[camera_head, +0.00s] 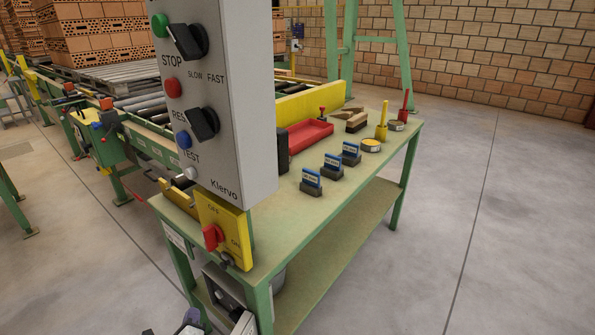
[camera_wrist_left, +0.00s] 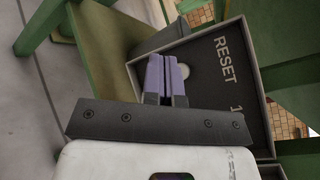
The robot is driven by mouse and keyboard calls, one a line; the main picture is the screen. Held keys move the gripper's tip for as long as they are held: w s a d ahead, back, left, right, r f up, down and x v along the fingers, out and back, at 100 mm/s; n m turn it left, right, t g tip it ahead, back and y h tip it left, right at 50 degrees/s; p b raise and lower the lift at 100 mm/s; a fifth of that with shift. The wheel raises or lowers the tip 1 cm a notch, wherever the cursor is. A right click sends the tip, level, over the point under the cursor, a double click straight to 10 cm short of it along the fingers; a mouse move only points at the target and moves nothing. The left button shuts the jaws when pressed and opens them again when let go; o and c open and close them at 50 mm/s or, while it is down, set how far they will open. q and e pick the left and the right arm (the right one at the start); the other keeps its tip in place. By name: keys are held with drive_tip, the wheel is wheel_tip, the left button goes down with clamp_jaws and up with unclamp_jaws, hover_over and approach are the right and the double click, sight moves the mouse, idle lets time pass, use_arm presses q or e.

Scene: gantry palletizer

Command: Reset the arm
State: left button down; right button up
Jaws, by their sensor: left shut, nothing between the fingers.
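In the left wrist view, a dark grey recessed box (camera_wrist_left: 218,85) carries the white word RESET and a figure 1. A pale round button (camera_wrist_left: 185,70) sits inside it, partly hidden by my fingers. My left gripper (camera_wrist_left: 166,62) has purple fingers, shut and empty, in front of the box beside the button. I cannot tell whether they touch it. In the head view only a bit of my left gripper (camera_head: 190,319) shows at the bottom edge, below the green bench (camera_head: 330,200). My right gripper is not in view.
A grey control panel (camera_head: 236,130) with knobs and buttons stands close in front. A yellow OFF/ON switch box (camera_head: 233,220) with a red knob is on the bench's near end. Several tools and a red tray (camera_head: 308,135) lie on the bench. The floor at right is clear.

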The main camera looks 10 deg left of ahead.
use_arm(q)
drive_tip(key=s+a+n+g+y, duration=0.3)
drive_tip(key=a+n+g+y, duration=0.1)
drive_tip(key=n, duration=0.6)
drive_tip(key=s+d+r+n+g+h+p, duration=0.5)
drive_tip(key=s+d+r+n+h+p, duration=0.45)
drive_tip(key=s+d+r, duration=0.85)
drive_tip(key=s+d+r+g+p, duration=0.2)
drive_tip(key=s+r+p, duration=0.2)
drive_tip(key=s+p, duration=0.4)
drive_tip(key=s+d+r+g+p, duration=0.1)
drive_tip(key=s+r+g+p, duration=0.15)
drive_tip(key=s+p, duration=0.55)
wheel_tip(320, 180, up, 38)
drive_tip(key=p, duration=3.7)
drive_tip(key=shift+s+n+t, duration=0.2)
drive_tip(key=shift+n+t, duration=0.15)
drive_tip(key=shift+n, duration=0.1)
